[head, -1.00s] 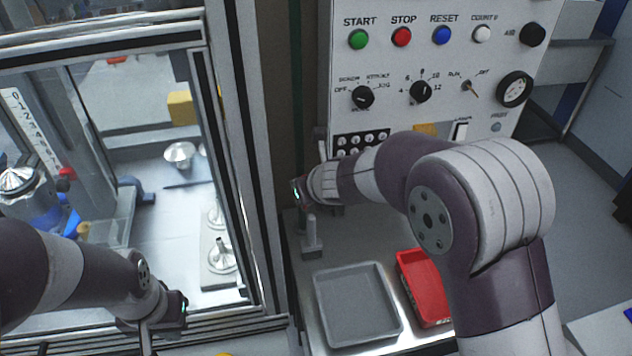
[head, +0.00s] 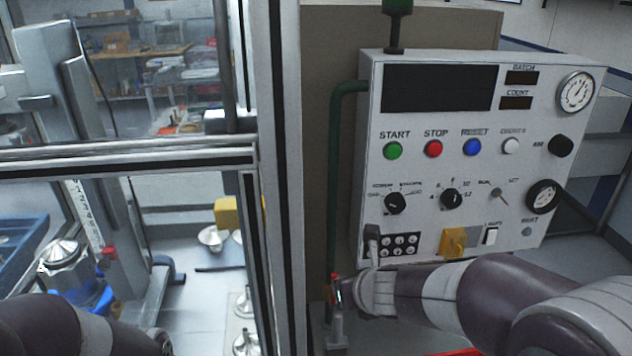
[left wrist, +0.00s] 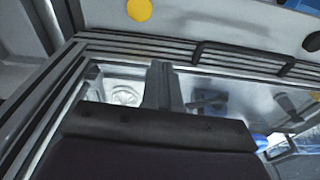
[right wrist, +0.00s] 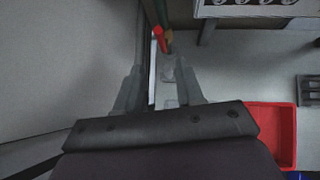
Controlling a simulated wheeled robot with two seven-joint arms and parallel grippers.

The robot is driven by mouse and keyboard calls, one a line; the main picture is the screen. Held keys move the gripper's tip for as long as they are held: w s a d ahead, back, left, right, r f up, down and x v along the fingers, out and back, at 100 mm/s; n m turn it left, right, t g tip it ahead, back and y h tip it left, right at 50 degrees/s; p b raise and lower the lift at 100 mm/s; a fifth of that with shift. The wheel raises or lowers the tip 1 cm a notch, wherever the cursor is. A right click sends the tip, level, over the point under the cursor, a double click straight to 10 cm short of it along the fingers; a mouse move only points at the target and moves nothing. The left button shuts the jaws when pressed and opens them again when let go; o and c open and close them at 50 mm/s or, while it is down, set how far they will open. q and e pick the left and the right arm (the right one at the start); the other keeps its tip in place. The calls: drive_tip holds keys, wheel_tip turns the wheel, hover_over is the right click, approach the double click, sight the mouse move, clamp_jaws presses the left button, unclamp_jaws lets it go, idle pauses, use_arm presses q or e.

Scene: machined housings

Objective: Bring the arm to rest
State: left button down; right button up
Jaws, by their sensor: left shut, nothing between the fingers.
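My left arm (head: 60,325) crosses the bottom left corner of the head view, and its gripper is cut off by the lower edge. In the left wrist view my left gripper (left wrist: 164,75) has its fingers together, with nothing between them, above metal rails. My right arm (head: 480,300) reaches in from the right, below the control panel.
The control panel (head: 440,170) with buttons and knobs stands close behind my right arm. A green pipe (head: 334,180) runs down its left side. A framed glass enclosure (head: 130,155) fills the left. A red tray (right wrist: 270,130) lies right of my right gripper. A yellow disc (left wrist: 139,9) shows in the left wrist view.

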drive_tip(key=s+d+f+n+g, duration=0.2)
drive_tip(key=s+n, duration=0.3)
drive_tip(key=n, duration=0.6)
drive_tip(key=s+d+f+n+g+h, duration=0.1)
drive_tip(key=s+d+f+n+g, duration=0.2)
drive_tip(key=s+n, duration=0.3)
drive_tip(key=s+d+f+n+g, duration=0.2)
drive_tip(key=s+f+n, duration=0.2)
drive_tip(key=n, duration=1.3)
drive_tip(key=shift+s+d+g+h, duration=0.3)
drive_tip(key=shift+s+h, duration=0.1)
drive_tip(key=shift+s, duration=0.55)
